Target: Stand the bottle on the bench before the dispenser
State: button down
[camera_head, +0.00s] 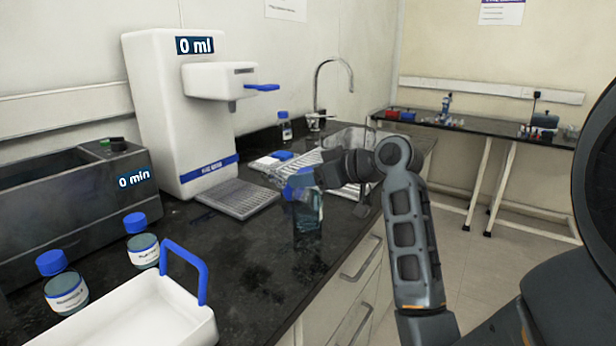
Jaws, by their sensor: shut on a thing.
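The dispenser (168,110) is a tall white unit with a "0 ml" display, a spout head with a blue lever, and a grey drip tray (238,198) at its foot. A bottle (308,222) with bluish glass and a blue cap is at my gripper (300,186), to the right of the drip tray near the bench's front edge. My gripper is shut on the bottle near its blue cap. The bottle looks upright; whether its base touches the dark bench (250,260) is hard to tell. The fingertips are partly hidden by the wrist.
Two blue-capped bottles (66,290) (142,248) and a white tray with a blue handle (150,318) stand at the front left. A grey bath (70,205) showing "0 min" is at the left. A capped bottle (285,130), a sink tap (330,75) and a rack lie behind my gripper.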

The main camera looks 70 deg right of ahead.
jog(key=shift+f, duration=0.25)
jog(key=shift+c, duration=2.3)
grip_release()
jog(key=shift+r, duration=0.2)
jog(key=v, duration=1.2)
